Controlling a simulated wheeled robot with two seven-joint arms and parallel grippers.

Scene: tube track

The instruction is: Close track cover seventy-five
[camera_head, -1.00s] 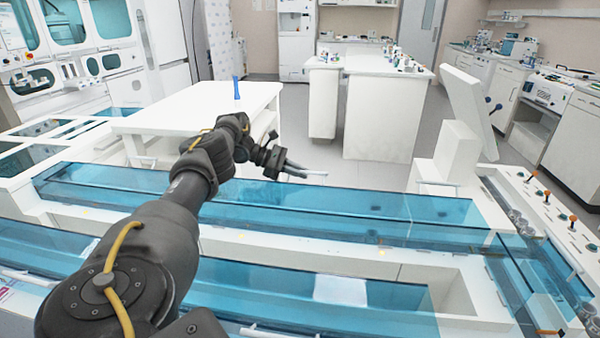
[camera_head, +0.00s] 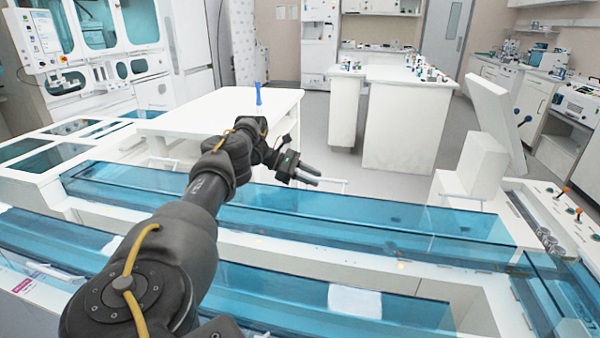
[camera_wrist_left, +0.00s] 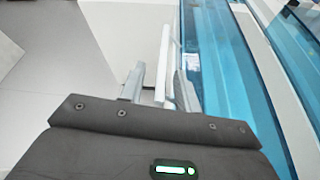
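Long translucent blue covers lie over the white tracks in the head view: a far one (camera_head: 330,212), a near one (camera_head: 230,285) and one at the right (camera_head: 560,290). I cannot read which is seventy-five. My left gripper (camera_head: 317,175) is at the far edge of the far cover. In the left wrist view, its two fingers (camera_wrist_left: 160,85) stand apart on either side of a white bar handle (camera_wrist_left: 166,50), with gaps beside the bar. The handle runs alongside a blue cover (camera_wrist_left: 215,65). My right gripper is not in view.
A white table (camera_head: 215,110) with a blue object (camera_head: 258,97) stands behind the left arm. A white block with a tilted panel (camera_head: 497,115) stands at the right, near orange-topped levers (camera_head: 567,187). Grey floor (camera_head: 375,180) is clear beyond the far cover.

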